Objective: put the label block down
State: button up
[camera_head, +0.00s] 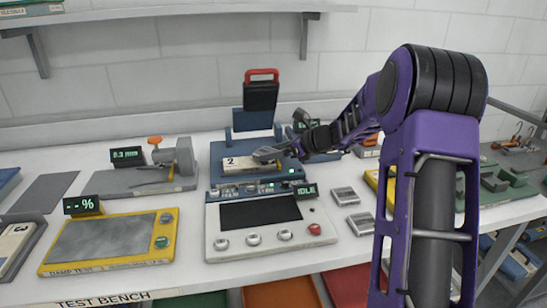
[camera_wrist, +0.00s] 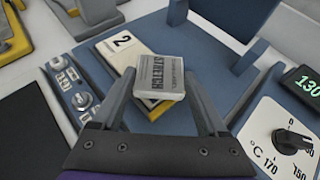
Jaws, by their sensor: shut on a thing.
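The label block, as I take it, is a small grey block with printed lettering (camera_wrist: 160,76); it shows small in the head view (camera_head: 267,153). My gripper (camera_wrist: 162,92) is shut on it, one finger on each side. In the head view my gripper (camera_head: 270,152) reaches in from the right over the blue machine (camera_head: 222,150). Below the block lies a white plate marked 2 with a yellow edge (camera_wrist: 119,45), partly hidden by the block; it also shows in the head view (camera_head: 238,164). I cannot tell whether the block touches the plate.
A red-handled black part (camera_head: 262,92) rises behind the blue machine. A white console (camera_head: 265,220) reading IDLE stands in front. Two similar grey blocks (camera_head: 345,196) lie right of it. A temperature dial (camera_wrist: 285,140) and a 130 display (camera_wrist: 303,84) are at right in the wrist view.

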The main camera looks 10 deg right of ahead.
jog(key=shift+f, duration=0.35)
jog(key=shift+f, duration=0.1)
jog(key=o, duration=1.3)
jog(key=p+v, duration=0.1)
jog(key=v, duration=1.1)
